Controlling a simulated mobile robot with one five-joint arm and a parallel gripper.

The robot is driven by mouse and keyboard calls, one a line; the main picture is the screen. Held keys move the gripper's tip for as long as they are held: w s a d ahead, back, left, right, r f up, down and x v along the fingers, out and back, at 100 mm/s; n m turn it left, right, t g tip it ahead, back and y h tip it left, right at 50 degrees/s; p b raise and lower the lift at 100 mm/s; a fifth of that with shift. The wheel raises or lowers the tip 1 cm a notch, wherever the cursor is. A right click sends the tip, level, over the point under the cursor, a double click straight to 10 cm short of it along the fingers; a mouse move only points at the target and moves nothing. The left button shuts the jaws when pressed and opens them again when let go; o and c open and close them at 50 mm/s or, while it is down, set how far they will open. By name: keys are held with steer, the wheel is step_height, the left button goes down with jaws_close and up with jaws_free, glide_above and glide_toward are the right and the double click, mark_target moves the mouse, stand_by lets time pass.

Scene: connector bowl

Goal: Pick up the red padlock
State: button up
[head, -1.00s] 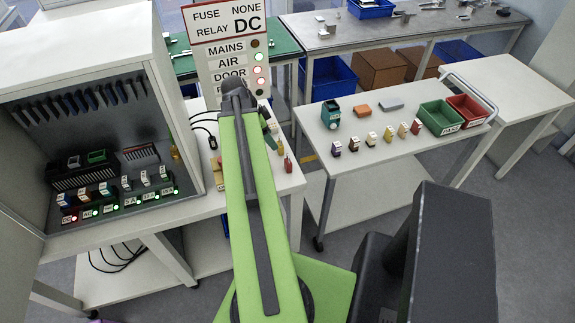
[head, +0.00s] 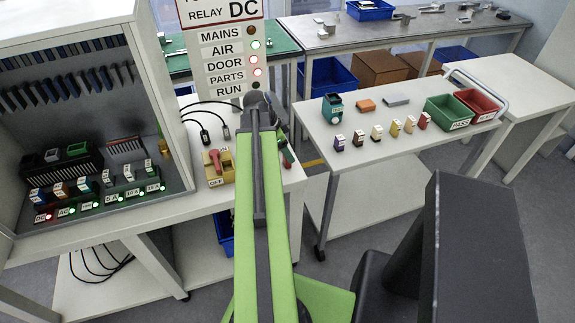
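A small red thing (head: 287,163), which may be the red padlock, shows just right of my arm near the right edge of the white bench. It is mostly covered, and its shape is not clear. My arm reaches forward over the bench, and a dark green part, probably at its far end, shows beside the red thing. My gripper's fingers cannot be made out. I cannot tell whether they are open or touch anything.
A yellow switch box (head: 220,172) with a red handle stands left of my arm. A grey cabinet with connectors (head: 125,180) is further left. A white cart (head: 375,155) with small coloured blocks, a green bin (head: 447,113) and a red bin (head: 478,104) stands right, across a gap.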

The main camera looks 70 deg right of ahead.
steer(key=shift+x, duration=0.9)
steer(key=shift+w+r, duration=0.1)
steer(key=shift+r, duration=0.1)
jaws_close()
steer(key=shift+a+r, duration=0.1)
steer(key=r+p, duration=0.2)
steer(key=s+r+p, duration=0.1)
steer(key=r+p, duration=0.2)
steer(key=shift+r, duration=0.1)
steer(key=s+r+p, duration=0.5)
steer(key=s+p, duration=0.1)
steer(key=s, duration=0.4)
steer(key=shift+s+r, duration=0.3)
